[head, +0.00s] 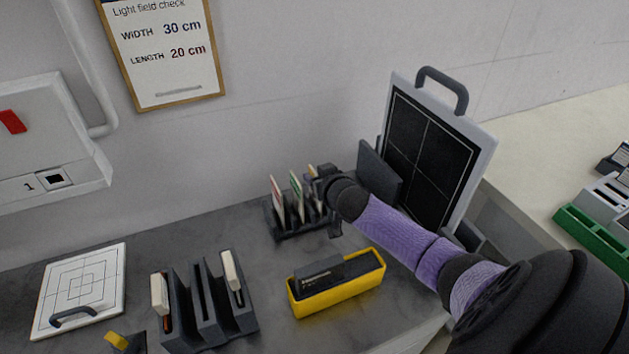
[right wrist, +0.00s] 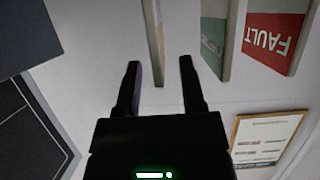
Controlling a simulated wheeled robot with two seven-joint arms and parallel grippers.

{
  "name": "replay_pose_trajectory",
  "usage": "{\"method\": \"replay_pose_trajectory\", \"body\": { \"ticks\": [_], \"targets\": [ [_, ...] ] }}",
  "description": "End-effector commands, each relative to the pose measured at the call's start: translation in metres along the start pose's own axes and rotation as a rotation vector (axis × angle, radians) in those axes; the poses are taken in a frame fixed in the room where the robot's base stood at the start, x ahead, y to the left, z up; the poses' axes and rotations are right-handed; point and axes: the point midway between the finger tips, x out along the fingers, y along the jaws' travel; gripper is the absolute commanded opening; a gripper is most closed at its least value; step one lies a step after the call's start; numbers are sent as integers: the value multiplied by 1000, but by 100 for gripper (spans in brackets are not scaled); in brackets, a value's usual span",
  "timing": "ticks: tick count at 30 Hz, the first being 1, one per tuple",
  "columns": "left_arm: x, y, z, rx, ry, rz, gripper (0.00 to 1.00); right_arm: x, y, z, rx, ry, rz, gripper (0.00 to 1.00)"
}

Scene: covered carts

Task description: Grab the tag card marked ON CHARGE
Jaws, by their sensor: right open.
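A dark rack (head: 284,232) on the grey counter holds upright tag cards. A red-marked card (head: 278,198) and a green-marked card (head: 297,190) show beside a yellowish one (head: 312,173), partly hidden by my right gripper (head: 322,183). In the right wrist view, the red card (right wrist: 274,38) reads FAULT, and the green card's (right wrist: 213,45) lettering is unclear. A third card (right wrist: 154,40) is nearly edge-on, its print unreadable. It appears between the open fingers of my right gripper (right wrist: 160,64); contact is not visible. No ON CHARGE lettering is legible. My left gripper is out of view.
A dark panel with a handle (head: 433,150) stands right of the rack. In front are a yellow holder (head: 338,297) and a dark slotted stand (head: 207,322). A white gridded plate (head: 82,290) lies left. A framed sign (head: 163,50) hangs on the wall.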

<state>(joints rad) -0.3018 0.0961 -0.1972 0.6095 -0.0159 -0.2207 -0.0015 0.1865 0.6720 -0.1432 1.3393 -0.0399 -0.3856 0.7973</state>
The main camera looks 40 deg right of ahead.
Motion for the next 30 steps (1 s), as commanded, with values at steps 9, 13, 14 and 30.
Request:
{"method": "replay_pose_trajectory", "body": {
  "ticks": [9, 13, 14, 30],
  "targets": [
    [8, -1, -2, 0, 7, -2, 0, 17, -1, -1, 0, 1, -2, 51],
    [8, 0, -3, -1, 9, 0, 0, 17, -1, -1, 0, 1, -1, 30],
    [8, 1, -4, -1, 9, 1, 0, 17, -1, -1, 0, 1, -1, 24],
    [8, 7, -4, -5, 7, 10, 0, 16, -1, 0, 0, 0, -1, 0]
  ]
}}
